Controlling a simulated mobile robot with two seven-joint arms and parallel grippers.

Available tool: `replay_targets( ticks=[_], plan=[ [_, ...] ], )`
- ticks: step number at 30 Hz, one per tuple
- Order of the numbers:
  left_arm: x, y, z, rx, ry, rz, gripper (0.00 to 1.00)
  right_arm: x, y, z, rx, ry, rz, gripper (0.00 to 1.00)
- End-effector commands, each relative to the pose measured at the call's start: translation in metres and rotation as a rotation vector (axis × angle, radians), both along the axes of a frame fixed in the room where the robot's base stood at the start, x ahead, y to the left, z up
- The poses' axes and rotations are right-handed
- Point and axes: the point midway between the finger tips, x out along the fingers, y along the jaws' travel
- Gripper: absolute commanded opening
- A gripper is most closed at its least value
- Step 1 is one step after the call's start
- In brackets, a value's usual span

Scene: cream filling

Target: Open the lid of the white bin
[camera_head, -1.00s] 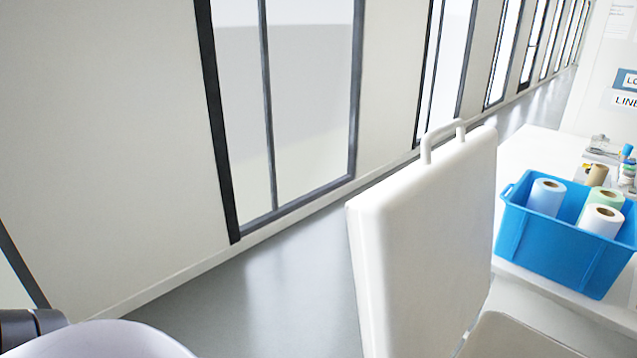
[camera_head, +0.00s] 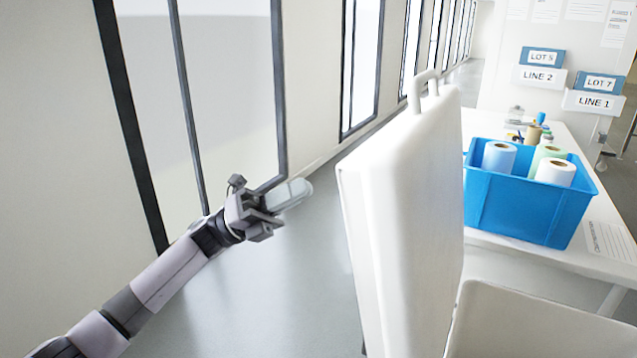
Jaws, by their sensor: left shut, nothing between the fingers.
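The white bin's lid (camera_head: 405,215) stands upright, raised open, with a handle (camera_head: 421,88) on its top edge. Part of the white bin body (camera_head: 540,325) shows at the bottom right, below and right of the lid. My left gripper (camera_head: 292,195) is shut and empty. It is left of the lid, with a visible gap between them, and does not touch it. My right gripper is not in view.
A white table (camera_head: 600,240) stands behind the bin at the right. On it is a blue crate (camera_head: 525,209) holding several rolls. Signs hang on a board at the back right. Grey floor (camera_head: 300,290) lies clear left of the lid, beside a windowed wall.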

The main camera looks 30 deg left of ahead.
Motion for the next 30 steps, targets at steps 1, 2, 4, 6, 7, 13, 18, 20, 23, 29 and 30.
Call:
replay_targets(
  ticks=[1,2,4,6,7,13,18,20,23,29,30],
  plan=[
    [-0.004,0.010,0.011,0.082,-0.130,-0.008,0.00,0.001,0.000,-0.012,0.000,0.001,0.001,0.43],
    [-0.008,0.014,0.019,0.126,-0.201,-0.016,0.00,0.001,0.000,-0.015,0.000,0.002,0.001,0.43],
    [-0.017,0.026,0.034,0.220,-0.350,-0.032,0.00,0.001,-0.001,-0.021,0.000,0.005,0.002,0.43],
    [-0.027,0.037,0.045,0.300,-0.475,-0.046,0.00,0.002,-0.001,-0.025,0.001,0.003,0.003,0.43],
    [-0.031,0.041,0.049,0.328,-0.521,-0.052,0.00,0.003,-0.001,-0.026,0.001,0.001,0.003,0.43],
    [-0.049,0.060,0.064,0.445,-0.702,-0.078,0.00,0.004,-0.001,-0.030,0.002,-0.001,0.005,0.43],
    [-0.053,0.056,0.068,0.463,-0.732,-0.087,0.00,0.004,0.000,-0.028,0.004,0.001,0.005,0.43],
    [-0.053,0.049,0.070,0.462,-0.732,-0.088,0.00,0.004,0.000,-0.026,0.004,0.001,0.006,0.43],
    [-0.054,0.034,0.073,0.461,-0.732,-0.089,0.00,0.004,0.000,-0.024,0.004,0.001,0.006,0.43],
    [-0.056,-0.008,0.083,0.459,-0.730,-0.090,0.00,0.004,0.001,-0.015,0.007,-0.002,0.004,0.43],
    [-0.056,-0.016,0.085,0.459,-0.730,-0.090,0.00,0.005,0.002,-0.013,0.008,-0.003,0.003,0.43]
  ],
)
